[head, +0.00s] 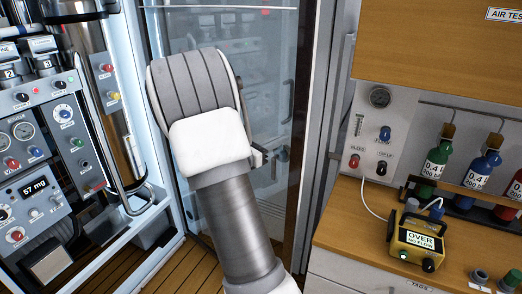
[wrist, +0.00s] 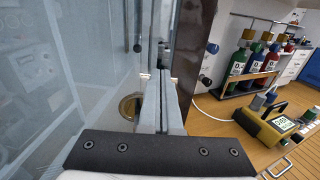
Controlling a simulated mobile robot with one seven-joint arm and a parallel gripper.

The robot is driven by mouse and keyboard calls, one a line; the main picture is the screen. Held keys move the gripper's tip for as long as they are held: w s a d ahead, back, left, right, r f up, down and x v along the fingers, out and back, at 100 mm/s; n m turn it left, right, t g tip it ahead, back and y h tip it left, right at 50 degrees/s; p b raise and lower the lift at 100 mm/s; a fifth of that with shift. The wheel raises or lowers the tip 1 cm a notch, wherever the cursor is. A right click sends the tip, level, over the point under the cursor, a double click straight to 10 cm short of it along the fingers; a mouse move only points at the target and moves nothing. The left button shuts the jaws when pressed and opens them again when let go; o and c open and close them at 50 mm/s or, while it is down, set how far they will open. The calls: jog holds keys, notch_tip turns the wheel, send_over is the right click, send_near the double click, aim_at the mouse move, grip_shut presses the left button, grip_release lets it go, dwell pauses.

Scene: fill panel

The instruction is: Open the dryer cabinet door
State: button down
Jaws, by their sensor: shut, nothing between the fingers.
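The dryer cabinet door (head: 272,60) is a tall glass panel with a dark edge strip (head: 311,110) on its right side; in the wrist view the glass fills the left (wrist: 60,70). I cannot tell whether it stands slightly ajar. A slim vertical bar (head: 284,115) shows on the glass near that strip. My gripper (wrist: 162,75) is shut and empty, its fingers pointing toward the glass beside the dark strip (wrist: 192,50). In the head view my gripper (head: 258,157) is mostly hidden behind my wrist. I cannot tell whether the fingers touch anything.
A gauge panel (head: 40,130) stands at the left. At the right are a wooden counter (head: 340,235), a yellow meter (head: 415,240), and coloured bottles (head: 433,160) in a rack. A grey vertical bar (head: 341,95) stands right of the glass. The wooden floor (head: 180,270) shows below.

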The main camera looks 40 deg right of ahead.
jog(key=w+d, duration=0.1)
jog(key=d, duration=1)
jog(key=shift+w, duration=0.35)
